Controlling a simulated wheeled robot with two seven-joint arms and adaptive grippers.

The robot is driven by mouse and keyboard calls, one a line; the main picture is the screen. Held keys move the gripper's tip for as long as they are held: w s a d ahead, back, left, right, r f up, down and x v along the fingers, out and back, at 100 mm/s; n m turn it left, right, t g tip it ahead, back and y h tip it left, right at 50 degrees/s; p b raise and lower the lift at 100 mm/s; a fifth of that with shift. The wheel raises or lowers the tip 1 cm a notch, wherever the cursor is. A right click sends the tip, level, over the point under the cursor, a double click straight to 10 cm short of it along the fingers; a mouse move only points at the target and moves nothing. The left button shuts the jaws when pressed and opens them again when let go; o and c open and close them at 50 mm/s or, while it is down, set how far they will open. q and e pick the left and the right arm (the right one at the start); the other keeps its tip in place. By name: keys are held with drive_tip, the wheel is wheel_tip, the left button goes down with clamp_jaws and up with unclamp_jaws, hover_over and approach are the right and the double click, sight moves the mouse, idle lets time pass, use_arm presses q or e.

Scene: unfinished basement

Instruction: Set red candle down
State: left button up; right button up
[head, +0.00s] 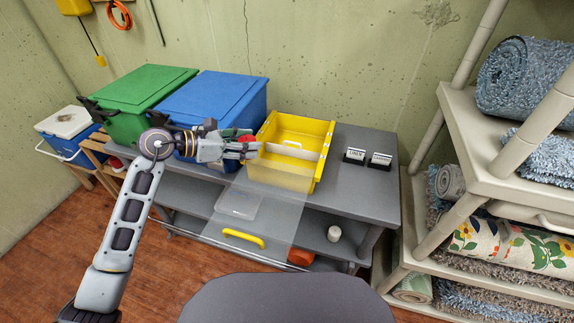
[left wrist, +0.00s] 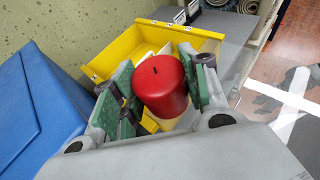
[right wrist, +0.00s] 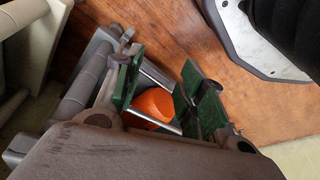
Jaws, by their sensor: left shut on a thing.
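The red candle (left wrist: 160,82) is a short, thick cylinder held between the green-padded fingers of my left gripper (left wrist: 163,92). In the head view, only a bit of the candle (head: 246,138) shows above my left gripper (head: 248,149), which is at the left side of the yellow bin (head: 325,150). The bin is open on top, with a pale divider inside; it sits on the grey bench (head: 363,192). In the left wrist view, the bin (left wrist: 192,38) lies behind the candle. My right gripper (right wrist: 160,92) is open and appears empty, with an orange object (right wrist: 155,106) beyond its fingers.
A blue bin (head: 222,98) and a green bin (head: 140,88) stand left of the yellow bin. Two black label holders (head: 367,158) stand right of it. Shelves with rolled rugs (head: 525,75) rise at right.

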use_arm(q)
drive_tip(key=w+d+r+m+g+p, duration=0.1)
drive_tip(key=w+d+r+p, duration=0.1)
drive_tip(key=d+p, duration=0.35)
drive_tip(key=w+d+r+p, duration=0.1)
drive_tip(key=d+r+p, duration=0.2)
drive_tip(key=d+p, duration=0.25)
drive_tip(key=shift+n+t, duration=0.7)
drive_tip(key=shift+t, duration=0.2)
drive_tip(key=shift+w+f+b, duration=0.15)
drive_tip(key=shift+w+f, duration=0.3)
drive_tip(key=shift+w, duration=0.3)
drive_tip(key=shift+w+f+b, duration=0.2)
drive_tip(key=shift+w+f, duration=0.25)
drive_tip(key=shift+w, duration=0.25)
drive_tip(key=shift+w+f+b, duration=0.15)
drive_tip(key=shift+w+f, duration=0.3)
drive_tip(key=shift+w, duration=0.3)
use_arm(e)
drive_tip(key=s+d+f, duration=0.3)
drive_tip(key=s+d, duration=0.1)
drive_tip(key=s, duration=0.2)
drive_tip(key=s+d+f+g+h, duration=0.1)
drive_tip(key=s+d+f, duration=0.2)
drive_tip(key=s, duration=0.4)
drive_tip(key=s+d+f+h, duration=0.1)
drive_tip(key=s+d+f, duration=0.2)
drive_tip(key=s+d, duration=0.2)
drive_tip(key=shift+s+n+g, duration=0.3)
drive_tip(key=shift+s, duration=0.95)
